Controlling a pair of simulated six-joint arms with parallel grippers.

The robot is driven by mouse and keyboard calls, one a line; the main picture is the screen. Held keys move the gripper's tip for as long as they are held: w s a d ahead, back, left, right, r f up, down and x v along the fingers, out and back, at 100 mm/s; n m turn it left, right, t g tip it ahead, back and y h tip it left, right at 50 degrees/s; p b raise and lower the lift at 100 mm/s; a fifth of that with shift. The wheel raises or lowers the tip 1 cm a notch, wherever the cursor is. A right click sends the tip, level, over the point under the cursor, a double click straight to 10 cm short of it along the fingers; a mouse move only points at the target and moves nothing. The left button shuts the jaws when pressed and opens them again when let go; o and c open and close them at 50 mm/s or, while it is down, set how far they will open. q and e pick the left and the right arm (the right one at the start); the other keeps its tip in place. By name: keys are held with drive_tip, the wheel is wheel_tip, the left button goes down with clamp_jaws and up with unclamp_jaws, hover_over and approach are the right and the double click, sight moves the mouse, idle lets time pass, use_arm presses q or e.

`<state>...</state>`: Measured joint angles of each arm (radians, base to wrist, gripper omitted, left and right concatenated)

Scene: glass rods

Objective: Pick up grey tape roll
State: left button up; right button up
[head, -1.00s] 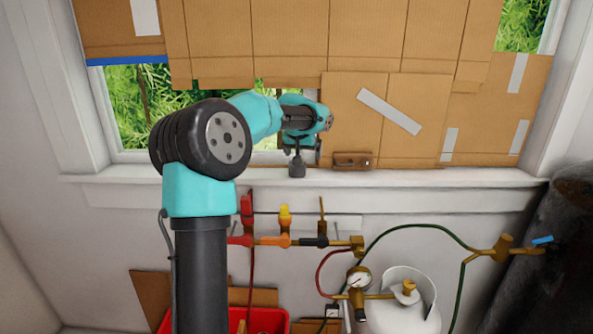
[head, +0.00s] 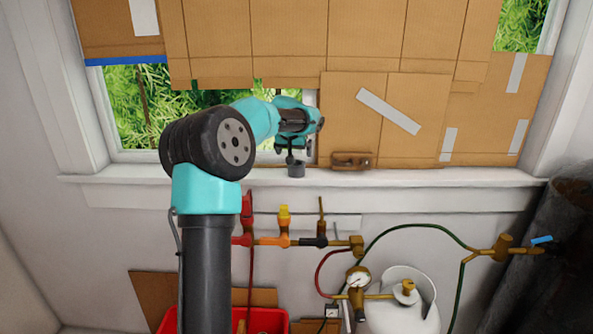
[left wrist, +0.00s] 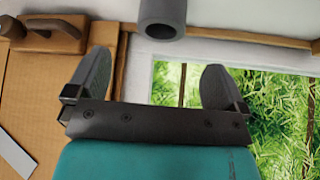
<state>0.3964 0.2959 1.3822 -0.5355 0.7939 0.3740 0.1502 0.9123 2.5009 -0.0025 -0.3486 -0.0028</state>
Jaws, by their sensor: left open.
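The grey tape roll (head: 296,170) stands on the white windowsill, just below my left gripper in the head view. In the left wrist view the grey tape roll (left wrist: 163,17) is at the top edge, partly cut off, with its dark hole towards the camera. My left gripper (head: 293,147) is open and empty. In the left wrist view its two dark fingers (left wrist: 152,72) are spread wide, and the roll lies beyond their tips, roughly between them sideways. A gap shows between the fingers and the roll. My right gripper is in neither view.
A brown wooden tool (head: 352,161) lies on the sill (head: 440,177) right of the roll. Cardboard panels (head: 375,115) cover the window behind it. Below the sill are a hose manifold (head: 283,241) and a white gas tank (head: 408,312). The sill left of the roll looks clear.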

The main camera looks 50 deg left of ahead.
sight(297, 163)
use_arm(q)
drive_tip(key=x, duration=0.5)
drive_tip(key=shift+w+a+f, duration=0.1)
drive_tip(key=shift+w+f, duration=0.1)
drive_tip(key=shift+f, duration=0.1)
drive_tip(key=shift+x, duration=2.6)
drive_tip(key=shift+a+r, duration=0.1)
drive_tip(key=shift+a, duration=0.05)
drive_tip(key=shift+c, duration=0.2)
drive_tip(key=c, duration=1)
